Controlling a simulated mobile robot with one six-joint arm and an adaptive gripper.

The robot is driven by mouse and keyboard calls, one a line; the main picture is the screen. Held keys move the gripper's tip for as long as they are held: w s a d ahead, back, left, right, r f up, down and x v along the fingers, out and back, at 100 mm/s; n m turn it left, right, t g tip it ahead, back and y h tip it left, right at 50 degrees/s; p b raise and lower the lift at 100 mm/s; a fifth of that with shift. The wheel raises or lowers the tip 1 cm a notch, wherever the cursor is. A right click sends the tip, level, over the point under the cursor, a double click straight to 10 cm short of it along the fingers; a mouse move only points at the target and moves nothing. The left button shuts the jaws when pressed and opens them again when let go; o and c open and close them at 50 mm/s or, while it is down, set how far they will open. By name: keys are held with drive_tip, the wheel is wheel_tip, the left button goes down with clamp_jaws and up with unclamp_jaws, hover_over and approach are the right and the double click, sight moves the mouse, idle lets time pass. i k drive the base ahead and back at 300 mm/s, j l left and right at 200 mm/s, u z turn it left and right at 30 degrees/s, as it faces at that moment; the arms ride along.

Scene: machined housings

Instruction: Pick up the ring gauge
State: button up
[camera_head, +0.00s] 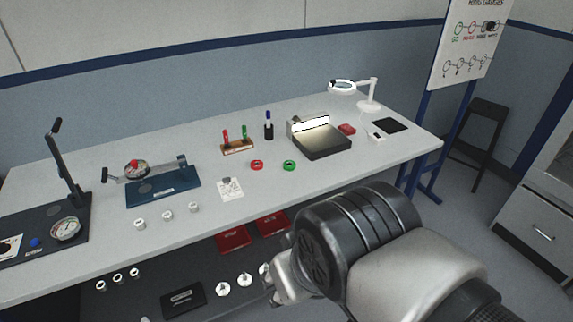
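Two ring gauges lie flat on the light grey bench top: a red ring (257,165) and, just right of it, a green ring (289,165). Both are in full view with nothing touching them. My arm reaches in from the lower right, its dark joint in front of the bench edge. My gripper (271,292) shows only in part at the arm's far end, low and in front of the bench, well away from both rings. Its fingers are too hidden and small to tell open from shut.
Behind the rings stand a wooden plug-gauge holder (238,148), a pen cup (268,131) and a lit box (322,140). A paper tag (230,188) and small metal housings (167,215) lie left. A lower shelf (205,275) holds red cases (233,239) and other parts.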

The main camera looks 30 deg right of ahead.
sight(285, 164)
drive_tip(key=i+l+u, duration=0.1)
drive_tip(key=i+l, duration=0.25)
drive_tip(key=l, duration=0.25)
drive_tip(key=i+l+u, duration=0.25)
drive_tip(key=l, duration=0.4)
drive_tip(key=i+l, duration=0.25)
drive_tip(key=i+l+u, duration=0.15)
drive_tip(key=l, duration=0.25)
drive_tip(key=i+l+u, duration=0.1)
drive_tip(key=l, duration=0.25)
